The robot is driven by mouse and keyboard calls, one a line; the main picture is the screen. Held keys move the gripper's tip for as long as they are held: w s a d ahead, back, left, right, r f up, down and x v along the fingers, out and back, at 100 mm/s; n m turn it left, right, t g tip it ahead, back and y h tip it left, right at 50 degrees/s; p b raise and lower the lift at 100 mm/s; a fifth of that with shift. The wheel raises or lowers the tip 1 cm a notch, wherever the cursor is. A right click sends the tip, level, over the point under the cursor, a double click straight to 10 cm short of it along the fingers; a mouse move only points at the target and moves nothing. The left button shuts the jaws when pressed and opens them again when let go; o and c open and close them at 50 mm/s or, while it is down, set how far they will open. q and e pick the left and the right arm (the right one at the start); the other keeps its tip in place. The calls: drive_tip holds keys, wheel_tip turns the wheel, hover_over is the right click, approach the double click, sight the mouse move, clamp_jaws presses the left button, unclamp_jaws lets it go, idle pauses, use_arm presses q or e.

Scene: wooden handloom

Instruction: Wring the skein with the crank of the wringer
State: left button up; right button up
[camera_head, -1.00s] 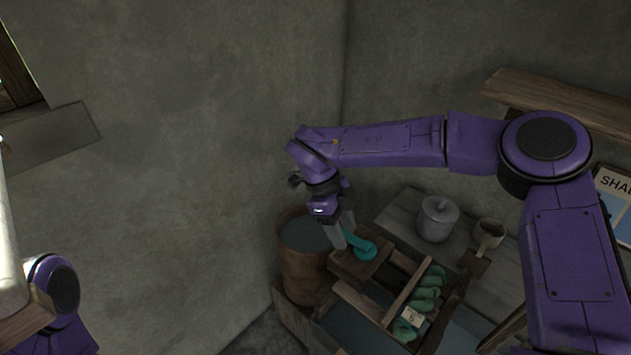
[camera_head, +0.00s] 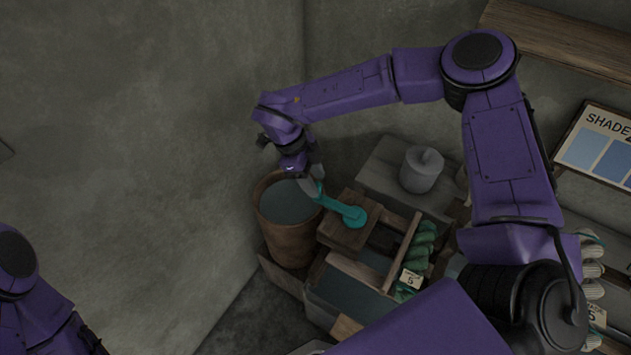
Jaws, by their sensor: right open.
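The teal crank (camera_head: 341,206) lies on top of a wooden block of the wringer (camera_head: 345,235). Its round hub is at the right and its arm reaches up and left. My right gripper (camera_head: 311,188) is at the crank's outer left end, with its jaws open around or beside that end; I cannot tell which. A green twisted skein (camera_head: 418,250) lies in the wooden frame right of the block, with a small "5" tag on it. My left arm shows at the lower left edge, but its gripper is out of view.
A brown bucket (camera_head: 287,236) of dark liquid stands just left of the wringer. Pale skeins (camera_head: 591,268) hang at the right. A shade card (camera_head: 598,146) and a wooden shelf (camera_head: 560,38) are on the wall.

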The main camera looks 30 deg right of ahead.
sight(318, 184)
drive_tip(key=x, duration=0.2)
drive_tip(key=shift+d+f, duration=0.1)
drive_tip(key=shift+f, duration=0.45)
drive_tip(key=shift+s, duration=0.1)
clamp_jaws()
use_arm(q)
drive_tip(key=shift+w+r, duration=0.1)
drive_tip(key=shift+r, duration=0.2)
